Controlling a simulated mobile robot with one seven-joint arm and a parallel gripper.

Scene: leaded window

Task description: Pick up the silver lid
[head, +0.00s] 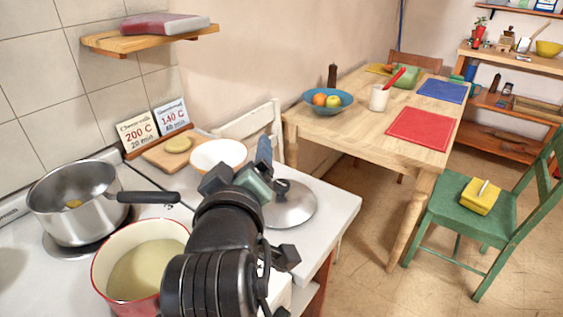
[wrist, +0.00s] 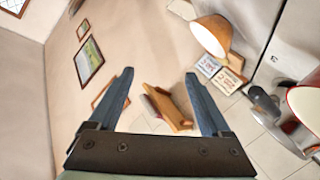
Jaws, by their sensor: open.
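The silver lid (head: 292,208) is round and domed, with a dark knob on top. In the head view it lies on the white worktop beside the stove, near its right edge. My gripper (head: 263,151) is open and empty, raised above the worktop up and left of the lid in the picture. My arm and gripper cover the lid's left part. In the wrist view my gripper (wrist: 159,75) shows two spread blue-grey fingers with nothing between them but the background. I cannot make out the lid in the wrist view.
A steel pot (head: 75,205) and a red pot (head: 135,262) of pale liquid stand left of my arm. A white bowl (head: 218,155) and a cutting board (head: 166,157) lie behind it. A wooden shelf (head: 150,38) juts from the wall. The dining table (head: 350,125) stands beyond.

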